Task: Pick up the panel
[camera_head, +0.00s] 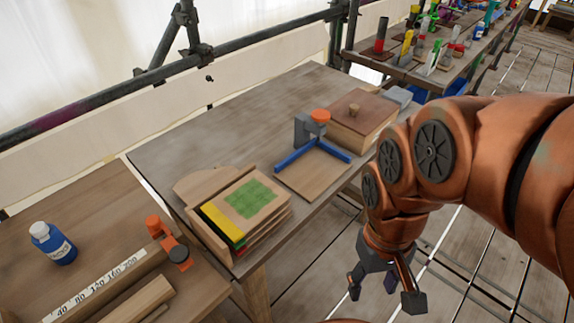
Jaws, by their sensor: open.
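A stack of thin wooden panels lies in a wooden holder (190,186) on the workbench. The top panel (268,211) has a green square pattern on its face and a yellow strip along its left edge. Green and red edges show on the panels beneath it. I cannot tell which of them the task's panel is. My gripper (384,291) is open and empty. It hangs in front of the bench, to the right of and lower in the picture than the stack, with the floor behind it. It is apart from the panels.
A wooden board with blue bars and an orange-topped clamp (319,117) sits right of the stack. A lidded wooden box (357,122) is behind it. A blue bottle (54,245) and a marked ruler (97,286) are at left. Bare bench (215,135) lies behind the stack.

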